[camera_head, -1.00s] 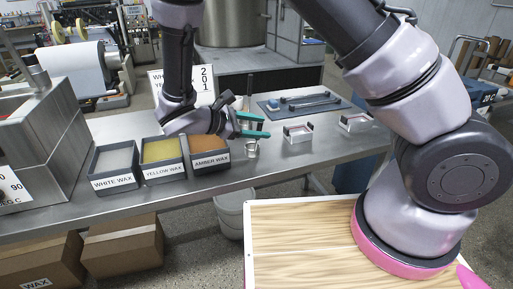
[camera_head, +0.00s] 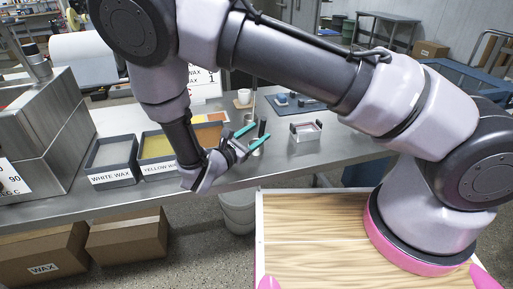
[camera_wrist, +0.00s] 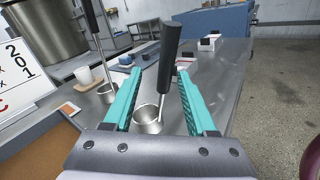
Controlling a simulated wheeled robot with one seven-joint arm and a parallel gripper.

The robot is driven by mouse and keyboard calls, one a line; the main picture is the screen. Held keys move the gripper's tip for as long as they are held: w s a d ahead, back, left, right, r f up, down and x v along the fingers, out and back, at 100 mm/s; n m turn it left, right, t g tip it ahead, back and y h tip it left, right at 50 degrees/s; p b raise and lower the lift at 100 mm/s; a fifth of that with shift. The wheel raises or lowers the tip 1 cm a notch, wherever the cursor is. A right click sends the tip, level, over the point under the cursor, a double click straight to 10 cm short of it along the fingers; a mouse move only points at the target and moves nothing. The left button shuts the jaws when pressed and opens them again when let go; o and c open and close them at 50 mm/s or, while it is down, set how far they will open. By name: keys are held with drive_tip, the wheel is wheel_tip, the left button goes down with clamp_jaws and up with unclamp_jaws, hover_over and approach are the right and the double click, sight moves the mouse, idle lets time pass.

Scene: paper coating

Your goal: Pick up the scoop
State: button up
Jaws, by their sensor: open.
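A metal scoop (camera_wrist: 147,115) with an upright, slightly tilted black handle (camera_wrist: 169,52) stands on the steel table in the wrist view. In the head view its dark handle (camera_head: 262,129) shows just beyond my fingers. My gripper (camera_wrist: 158,78) is open, with one teal finger to each side of the scoop as the wrist view shows it. In the head view my gripper (camera_head: 252,137) points right towards the scoop, whose cup is partly hidden. I cannot tell whether a finger touches the handle. A second small metal cup with a dark upright handle (camera_wrist: 91,17) stands farther back left.
The white wax tray (camera_head: 111,177) and yellow wax tray (camera_head: 150,170) lie left; my arm partly hides the amber one. A white cup (camera_head: 244,96) and a blue mat are behind. The table's front edge is close.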

drive_tip(key=x, duration=0.4)
drive_tip(key=shift+w+d+f, duration=0.1)
drive_tip(key=shift+w+d, duration=0.05)
drive_tip(key=shift+d, duration=0.35)
clamp_jaws()
idle(0.9)
